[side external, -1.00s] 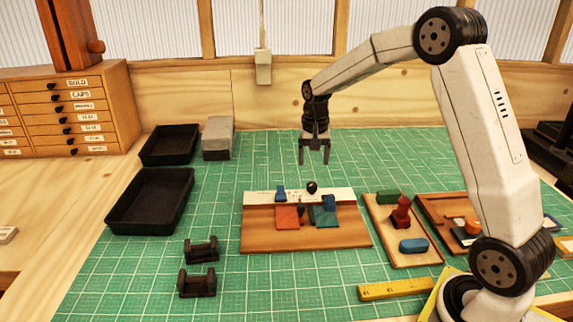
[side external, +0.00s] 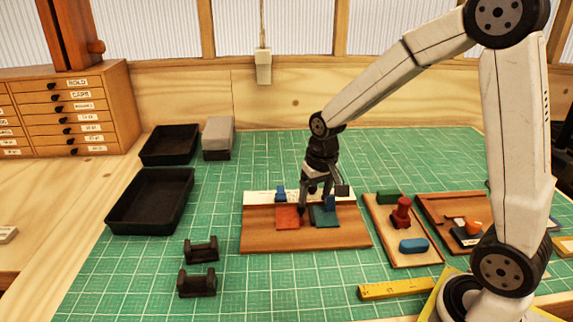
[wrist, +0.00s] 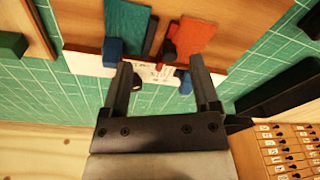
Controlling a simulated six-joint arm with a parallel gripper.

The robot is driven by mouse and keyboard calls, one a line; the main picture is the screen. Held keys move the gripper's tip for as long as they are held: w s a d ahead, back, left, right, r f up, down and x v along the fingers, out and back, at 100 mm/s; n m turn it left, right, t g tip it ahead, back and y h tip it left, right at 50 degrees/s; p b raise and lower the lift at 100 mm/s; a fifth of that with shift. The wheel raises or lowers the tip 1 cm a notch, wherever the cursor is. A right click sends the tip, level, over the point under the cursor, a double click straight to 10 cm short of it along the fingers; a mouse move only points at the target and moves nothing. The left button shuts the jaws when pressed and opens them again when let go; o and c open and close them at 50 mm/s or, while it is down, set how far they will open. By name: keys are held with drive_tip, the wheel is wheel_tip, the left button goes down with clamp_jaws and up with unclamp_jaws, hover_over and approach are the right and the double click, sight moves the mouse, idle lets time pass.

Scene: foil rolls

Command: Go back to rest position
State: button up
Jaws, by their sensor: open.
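My gripper (side external: 318,194) hangs low over the wooden board (side external: 262,237) in the middle of the mat. In the wrist view my gripper (wrist: 161,66) has its two fingers apart, with nothing seen held between them. On the board lie an orange-red sheet (side external: 287,217) and a teal sheet (side external: 324,217), with blue blocks (side external: 281,192) along a white strip (side external: 258,197). The wrist view shows the orange-red sheet (wrist: 194,38), the teal sheet (wrist: 126,22) and a dark knob between the fingers. Whether the fingers touch anything is unclear.
Two black trays (side external: 150,202) and a grey block (side external: 217,137) stand at left and back. Dark stands (side external: 200,250) sit front left. A tray with a red stamp-like piece (side external: 401,213) and a yellow ruler (side external: 392,290) lie at right. The back right mat is clear.

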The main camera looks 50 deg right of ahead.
drive_tip(key=s+a+f+n, duration=0.1)
drive_tip(key=s+a, duration=0.1)
drive_tip(key=s, duration=0.1)
drive_tip(key=s+a+f+n, duration=0.1)
drive_tip(key=s+a+n, duration=0.1)
drive_tip(key=s, duration=0.1)
drive_tip(key=s+a+n+t, duration=0.1)
drive_tip(key=s, duration=0.3)
drive_tip(key=shift+a+f, duration=0.4)
